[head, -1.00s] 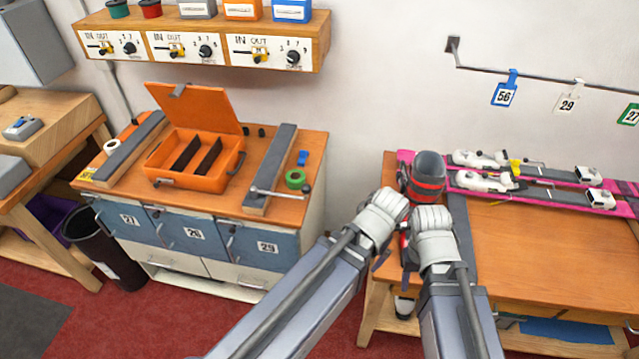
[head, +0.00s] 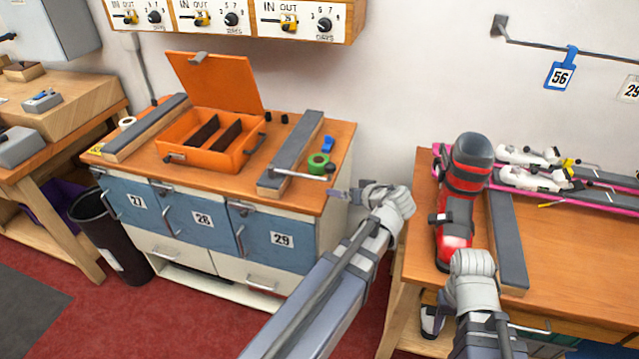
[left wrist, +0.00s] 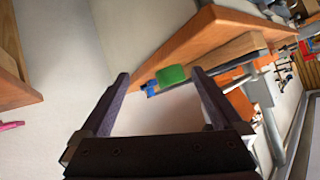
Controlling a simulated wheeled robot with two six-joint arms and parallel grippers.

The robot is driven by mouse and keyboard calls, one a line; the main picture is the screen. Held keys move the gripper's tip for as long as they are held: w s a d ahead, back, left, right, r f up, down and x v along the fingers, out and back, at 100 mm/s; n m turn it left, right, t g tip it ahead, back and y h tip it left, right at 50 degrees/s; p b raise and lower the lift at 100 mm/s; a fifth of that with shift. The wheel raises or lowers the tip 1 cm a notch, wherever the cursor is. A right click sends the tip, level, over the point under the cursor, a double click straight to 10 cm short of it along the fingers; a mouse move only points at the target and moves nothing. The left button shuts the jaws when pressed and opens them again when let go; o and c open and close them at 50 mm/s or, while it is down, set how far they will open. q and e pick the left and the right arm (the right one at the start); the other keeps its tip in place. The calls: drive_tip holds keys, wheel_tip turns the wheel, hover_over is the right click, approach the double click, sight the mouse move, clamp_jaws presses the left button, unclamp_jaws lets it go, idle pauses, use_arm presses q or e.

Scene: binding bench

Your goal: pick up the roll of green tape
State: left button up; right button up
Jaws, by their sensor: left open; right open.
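The roll of green tape (head: 318,163) lies at the right end of the cabinet top, beside a grey-topped bar. In the left wrist view the green tape (left wrist: 172,75) shows beyond my open jaws, between the two fingers and apart from them. My left gripper (head: 345,192) is open and empty, just right of the cabinet's edge and a little right of the tape. My right gripper (head: 470,262) is open by the ski boot at the right bench; its fingertips are largely hidden.
A metal rod on the grey-topped bar (head: 290,150) reaches close to the tape. A small blue item (head: 327,144) lies behind the tape. An open orange toolbox (head: 205,150) stands left. A red and grey boot (head: 462,195) stands on the right bench (head: 580,255).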

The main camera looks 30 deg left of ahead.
sight(319, 165)
use_arm(q)
drive_tip(key=w+a+n+y+b, duration=0.1)
drive_tip(key=a+b, duration=0.1)
drive_tip(key=w+a+f+n+t+y+b, duration=0.1)
drive_tip(key=w+a+b, duration=0.1)
drive_tip(key=a, duration=0.1)
drive_tip(key=w+a+n+t+y+b, duration=0.1)
drive_tip(key=a+b, duration=0.1)
drive_tip(key=shift+w+a+f+y+b, duration=0.2)
drive_tip(key=shift+w+a+y+b, duration=0.1)
drive_tip(key=shift+w+a+b, duration=0.1)
drive_tip(key=shift+a+r+n+t, duration=0.1)
drive_tip(key=shift+n+t, duration=0.2)
use_arm(e)
wheel_tip(319, 165, down, 9)
drive_tip(key=shift+r, duration=0.15)
use_arm(q)
drive_tip(key=shift+b+x, duration=0.7)
drive_tip(key=shift+x, duration=3.2)
use_arm(e)
drive_tip(key=shift+f, duration=0.75)
use_arm(q)
drive_tip(key=shift+c, duration=0.2)
drive_tip(key=c, duration=1.2)
